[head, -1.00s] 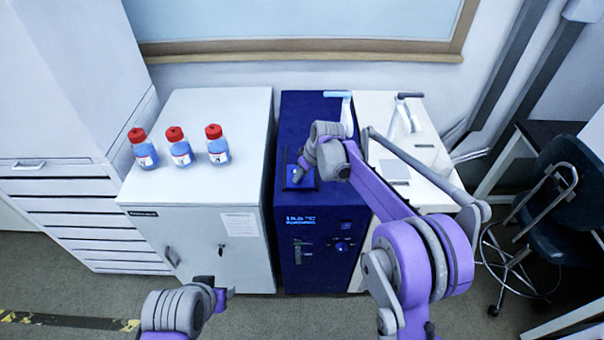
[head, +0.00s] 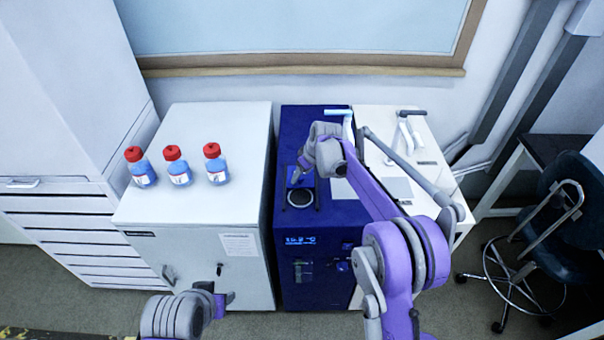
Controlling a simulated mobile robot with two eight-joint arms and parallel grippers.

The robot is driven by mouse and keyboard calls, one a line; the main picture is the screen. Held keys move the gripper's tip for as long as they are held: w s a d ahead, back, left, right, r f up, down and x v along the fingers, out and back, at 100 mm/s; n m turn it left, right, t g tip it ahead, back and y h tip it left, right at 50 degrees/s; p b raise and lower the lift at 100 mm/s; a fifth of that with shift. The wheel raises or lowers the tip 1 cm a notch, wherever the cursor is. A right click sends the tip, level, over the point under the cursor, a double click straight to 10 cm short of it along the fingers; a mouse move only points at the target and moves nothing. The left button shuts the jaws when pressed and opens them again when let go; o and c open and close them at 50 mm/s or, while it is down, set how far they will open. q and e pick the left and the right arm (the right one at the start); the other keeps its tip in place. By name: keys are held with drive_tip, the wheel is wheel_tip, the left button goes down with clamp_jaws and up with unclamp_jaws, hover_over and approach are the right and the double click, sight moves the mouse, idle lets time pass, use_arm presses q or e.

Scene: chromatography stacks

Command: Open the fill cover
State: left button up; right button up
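The dark blue unit (head: 335,203) stands between a white cabinet and a white bench. On its top, a round opening with a pale rim (head: 300,198) is exposed. The fill cover (head: 302,177) shows as a blue flap standing up behind the opening, partly hidden by my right gripper. My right gripper (head: 298,176) is at the flap, coming from the right; its fingertips are too small to tell whether they are open, shut or touching. My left gripper (head: 226,299) is low in front of the white cabinet, away from the unit; its fingers are unclear.
Several red-capped bottles (head: 179,168) stand on the white cabinet (head: 240,180). A white bench (head: 400,187) with pale fittings adjoins the unit on the right. A dark stool (head: 562,250) stands at far right. A wall rises behind.

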drive_tip(key=shift+r, duration=0.1)
drive_tip(key=v, duration=1)
drive_tip(key=shift+r, duration=0.3)
drive_tip(key=shift+s+d, duration=0.1)
drive_tip(key=shift+s, duration=0.05)
drive_tip(key=s+d+r+m+h, duration=0.1)
drive_tip(key=s+d+m, duration=0.15)
drive_tip(key=s, duration=0.35)
drive_tip(key=s+d+r+m+t, duration=0.1)
drive_tip(key=s+d+r, duration=0.15)
drive_tip(key=s, duration=0.45)
drive_tip(key=s+d+m+h, duration=0.1)
drive_tip(key=s+d, duration=0.3)
drive_tip(key=s, duration=0.2)
drive_tip(key=s+d+f+m, duration=0.2)
drive_tip(key=s+f, duration=0.2)
drive_tip(key=s, duration=0.5)
drive_tip(key=s+d+f+m+t+h, duration=0.1)
drive_tip(key=s+d+f+m, duration=0.1)
drive_tip(key=s, duration=0.8)
wheel_tip(320, 180, down, 2)
drive_tip(key=shift+d+f, duration=0.1)
drive_tip(key=shift+d, duration=0.45)
